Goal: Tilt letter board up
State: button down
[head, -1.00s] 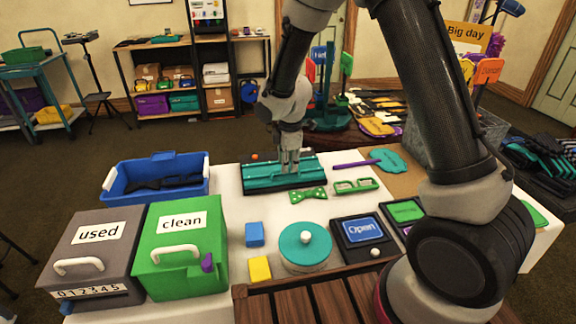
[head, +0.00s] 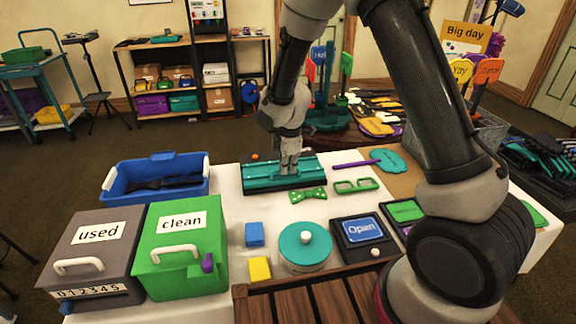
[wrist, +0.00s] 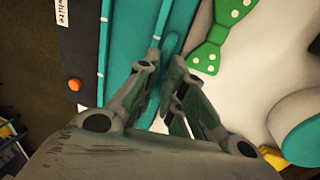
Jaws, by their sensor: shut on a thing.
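The letter board (head: 262,176) is a teal panel with a dark surround, lying low, apparently flat, at the back of the white table. In the wrist view its teal face (wrist: 125,28) and thin rails run up the left side. My gripper (head: 289,173) points down at the board's front part. In the wrist view my gripper (wrist: 164,62) is shut on a rounded teal strip (wrist: 172,42) along the board's near edge. The fingers hide part of that strip.
A green bow tie (head: 308,195) and green glasses (head: 356,185) lie just in front of the board. A blue bin (head: 112,187) stands to the left. A round teal lidded box (head: 306,258) and the Open sign (head: 362,230) are nearer.

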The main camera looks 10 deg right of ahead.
jog(key=shift+r, duration=0.1)
jog(key=shift+w+r+g, duration=1.15)
jog(key=shift+w+g, duration=0.1)
jog(key=shift+g, duration=0.25)
jog(key=shift+w+r, duration=0.7)
jog(key=shift+w, duration=0.3)
